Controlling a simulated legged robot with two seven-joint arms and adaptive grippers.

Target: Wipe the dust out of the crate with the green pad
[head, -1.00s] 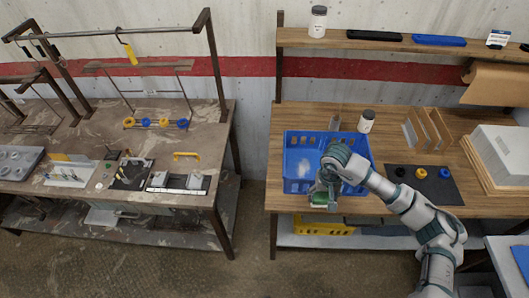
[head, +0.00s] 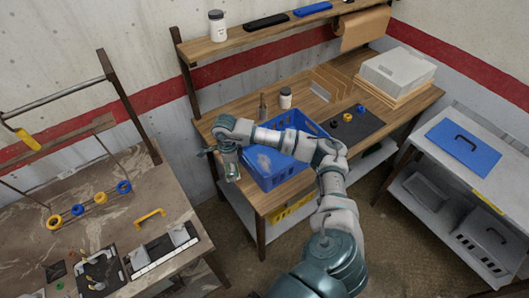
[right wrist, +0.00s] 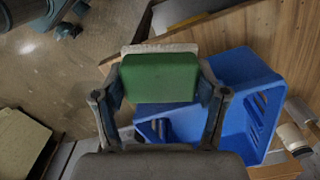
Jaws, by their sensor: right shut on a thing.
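The blue crate (head: 288,178) stands on the wooden bench. A pale dust patch (head: 264,161) shows inside it, partly hidden by my right arm. My right gripper (head: 231,168) is to the left of the crate, near the bench's left edge. In the right wrist view this gripper (right wrist: 160,92) is shut on the green pad (right wrist: 160,76), with a finger at each side. The pad has a pale layer along its far edge. The crate's blue wall (right wrist: 240,68) shows beyond the right finger. My left gripper is not in view.

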